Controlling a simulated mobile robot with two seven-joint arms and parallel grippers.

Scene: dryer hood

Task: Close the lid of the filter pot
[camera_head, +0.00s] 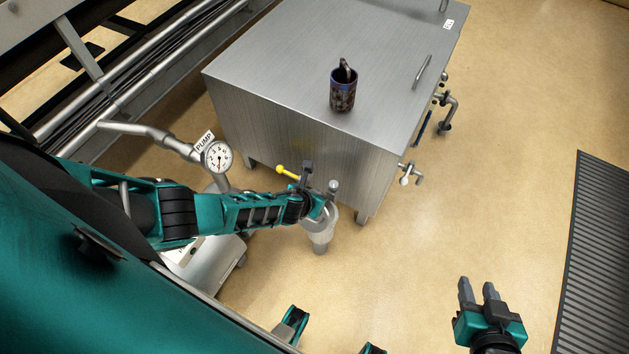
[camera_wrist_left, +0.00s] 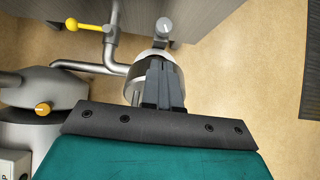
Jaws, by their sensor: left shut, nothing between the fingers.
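The filter pot (camera_head: 321,238) is a pale metal cylinder in front of the steel cabinet. In the left wrist view its round silver body (camera_wrist_left: 135,90) shows beside and behind my fingers. A grey round knob (camera_wrist_left: 164,26) stands just beyond the pot; it also shows in the head view (camera_head: 333,186). My arm and fingers cover much of the pot's top, so I cannot tell how far the lid is open. My left gripper (camera_wrist_left: 160,64) is shut and empty, its tips over the pot; I cannot tell whether they touch. My right gripper (camera_head: 478,289) is open and empty, low at right.
The steel cabinet (camera_head: 300,60) carries a dark patterned cup (camera_head: 343,92). A yellow-handled valve (camera_head: 288,171) and piping stand close beside the pot. A pressure gauge (camera_head: 217,157) marks the pump at left. Floor at right is clear up to a dark grating (camera_head: 600,260).

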